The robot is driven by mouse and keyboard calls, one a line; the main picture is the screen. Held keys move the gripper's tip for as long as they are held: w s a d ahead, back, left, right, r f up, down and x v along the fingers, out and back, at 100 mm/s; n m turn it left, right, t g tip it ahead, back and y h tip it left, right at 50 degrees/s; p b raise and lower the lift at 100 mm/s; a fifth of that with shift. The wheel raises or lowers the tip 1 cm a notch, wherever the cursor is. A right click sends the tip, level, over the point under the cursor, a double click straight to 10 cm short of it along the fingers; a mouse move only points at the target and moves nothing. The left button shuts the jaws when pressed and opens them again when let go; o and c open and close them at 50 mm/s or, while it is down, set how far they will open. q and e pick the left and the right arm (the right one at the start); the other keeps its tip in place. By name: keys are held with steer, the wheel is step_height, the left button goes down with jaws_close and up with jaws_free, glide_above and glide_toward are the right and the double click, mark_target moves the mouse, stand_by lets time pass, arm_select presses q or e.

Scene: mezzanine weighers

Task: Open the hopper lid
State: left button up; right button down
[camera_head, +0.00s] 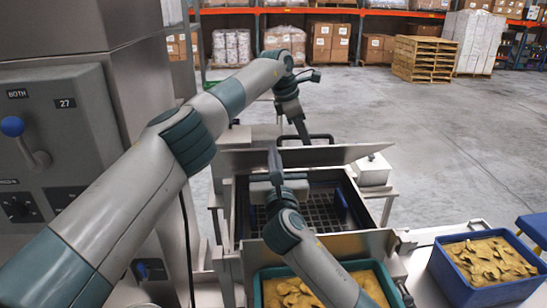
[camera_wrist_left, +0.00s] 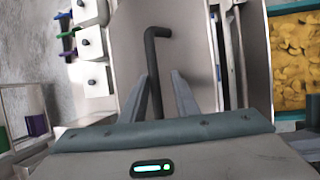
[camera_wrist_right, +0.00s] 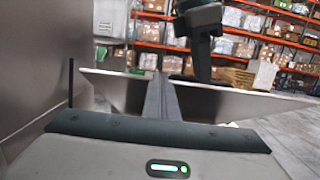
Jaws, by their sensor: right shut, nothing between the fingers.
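The steel hopper lid (camera_head: 335,155) stands raised and tilted at the back of the hopper (camera_head: 226,210), with its inner face toward me. The hopper mouth is uncovered and a dark grid (camera_head: 310,215) shows inside. A black bar handle (camera_head: 318,137) is on the lid's far face; it also shows in the left wrist view (camera_wrist_left: 154,65). My left gripper (camera_wrist_left: 168,80) is open, its fingers spread around or beside the handle bar; contact cannot be told. My right gripper (camera_head: 273,155) is shut and empty before the lid's inner face (camera_wrist_right: 225,103); whether it touches is unclear.
A teal bin (camera_head: 258,292) of tan pieces stands in front of the hopper. A blue bin (camera_head: 455,280) of similar pieces is at right. A grey control cabinet (camera_head: 85,120) closes off the left. Open floor (camera_head: 450,150) lies behind, before shelving and pallets (camera_head: 425,60).

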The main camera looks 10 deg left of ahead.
arm_select(q)
steer(key=shift+d, duration=0.1)
steer(key=shift+s+r, duration=0.15)
steer(key=shift+r, duration=0.45)
steer(key=v, duration=1.1)
steer(key=shift+a, duration=0.25)
steer(key=shift+f, duration=0.2)
